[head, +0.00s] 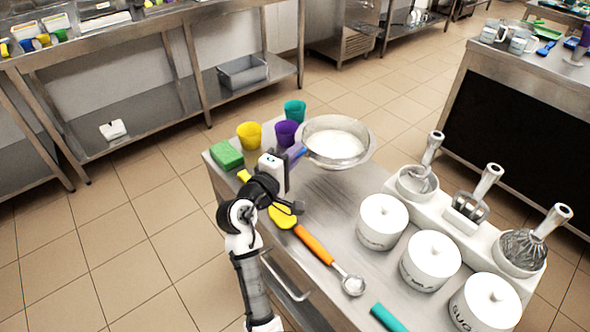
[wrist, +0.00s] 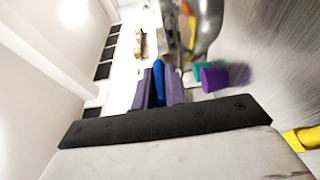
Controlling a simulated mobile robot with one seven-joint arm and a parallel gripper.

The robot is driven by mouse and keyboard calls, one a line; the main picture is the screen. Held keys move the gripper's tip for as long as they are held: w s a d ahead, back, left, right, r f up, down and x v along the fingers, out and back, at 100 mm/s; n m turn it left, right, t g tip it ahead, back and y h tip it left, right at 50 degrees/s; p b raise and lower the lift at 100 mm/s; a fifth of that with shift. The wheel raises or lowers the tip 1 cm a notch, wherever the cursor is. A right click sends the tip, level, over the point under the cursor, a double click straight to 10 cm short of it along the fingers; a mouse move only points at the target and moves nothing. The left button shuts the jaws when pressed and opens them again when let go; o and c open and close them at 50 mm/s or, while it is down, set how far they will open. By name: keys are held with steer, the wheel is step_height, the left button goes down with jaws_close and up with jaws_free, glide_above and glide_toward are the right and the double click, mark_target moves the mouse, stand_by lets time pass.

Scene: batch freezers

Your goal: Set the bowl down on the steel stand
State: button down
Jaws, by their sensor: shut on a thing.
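The steel bowl (head: 366,154) holds something white and sits at the far end of the steel stand (head: 330,203), its far rim overlapping the stand's edge in the head view. I cannot tell whether its base touches the stand top. My gripper (head: 299,152) is at the bowl's left rim, shut. In the wrist view, a narrow blue piece lies between the purple fingers (wrist: 160,85). The curved steel bowl (wrist: 207,25) shows just ahead; the exact contact is unclear.
Yellow (head: 249,135), purple (head: 286,133) and green (head: 295,110) cups stand left of the bowl. A green sponge (head: 227,154), an orange-handled scoop (head: 315,245), white jars (head: 382,221) and a tool holder (head: 455,222) occupy the stand. Bare steel lies between bowl and jars.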

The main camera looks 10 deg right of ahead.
steer(key=shift+f, duration=2.7)
steer(key=c, duration=1.9)
jaws_free()
steer(key=shift+f, duration=0.2)
steer(key=o, duration=0.4)
steer(key=shift+r, duration=0.1)
steer(key=shift+o, duration=0.2)
steer(key=b+v, duration=0.3)
steer(key=v, duration=0.9)
steer(key=shift+r, duration=0.2)
